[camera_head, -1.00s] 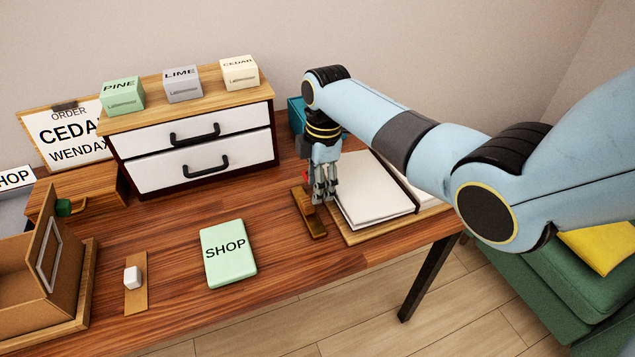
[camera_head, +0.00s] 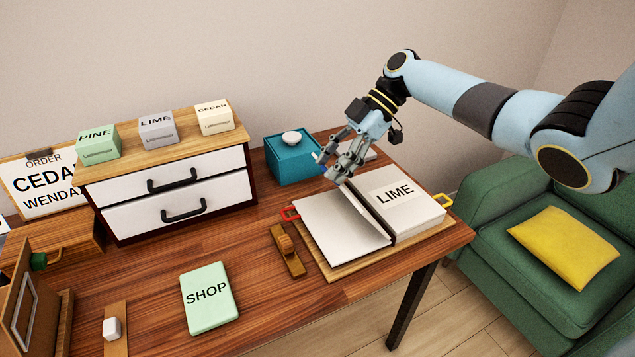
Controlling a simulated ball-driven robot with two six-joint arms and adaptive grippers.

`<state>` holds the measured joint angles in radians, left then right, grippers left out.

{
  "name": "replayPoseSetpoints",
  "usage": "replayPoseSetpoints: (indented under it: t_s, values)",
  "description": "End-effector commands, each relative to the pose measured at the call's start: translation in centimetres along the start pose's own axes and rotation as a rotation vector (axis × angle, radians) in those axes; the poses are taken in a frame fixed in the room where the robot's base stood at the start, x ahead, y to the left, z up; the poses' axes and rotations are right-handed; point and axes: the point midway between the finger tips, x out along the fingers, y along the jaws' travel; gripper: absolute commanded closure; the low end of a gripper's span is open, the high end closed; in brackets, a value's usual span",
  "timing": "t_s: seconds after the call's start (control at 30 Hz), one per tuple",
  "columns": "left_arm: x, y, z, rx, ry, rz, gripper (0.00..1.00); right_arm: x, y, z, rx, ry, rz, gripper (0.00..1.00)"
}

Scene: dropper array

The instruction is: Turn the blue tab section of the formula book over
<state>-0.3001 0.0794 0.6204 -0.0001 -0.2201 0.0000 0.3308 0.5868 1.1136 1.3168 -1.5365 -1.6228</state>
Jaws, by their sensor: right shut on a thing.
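The formula book lies open on a wooden board (camera_head: 330,275) at the table's right end. Its left side shows a blank white page (camera_head: 335,230); its right side carries a LIME label (camera_head: 395,193). A section of pages (camera_head: 366,212) stands tilted up near the spine, with a dark edge. A red tab (camera_head: 290,213) sticks out at the left and a yellow tab (camera_head: 443,200) at the right. My right gripper (camera_head: 335,172) is at the far edge of the raised section, shut on it. My left gripper is not in view.
A teal box (camera_head: 290,165) with a white knob stands behind the book. A small wooden piece (camera_head: 287,252) lies left of the board. A green SHOP book (camera_head: 209,298) and a white drawer cabinet (camera_head: 180,190) are further left. A green armchair (camera_head: 470,190) stands right.

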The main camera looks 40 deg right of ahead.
Motion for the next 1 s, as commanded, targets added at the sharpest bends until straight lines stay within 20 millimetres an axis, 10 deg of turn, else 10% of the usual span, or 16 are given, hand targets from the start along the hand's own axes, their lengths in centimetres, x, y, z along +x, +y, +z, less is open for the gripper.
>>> replayPoseSetpoints:
  t_s: [0.97, 1.0]
  values:
    - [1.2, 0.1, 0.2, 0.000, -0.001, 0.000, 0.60, -3.7, -0.4, 2.3, 0.013, -0.017, -0.010, 1.00]
    - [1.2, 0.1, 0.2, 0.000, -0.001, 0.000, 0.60, -3.7, -0.4, 2.3, 0.013, -0.017, -0.010, 0.55]
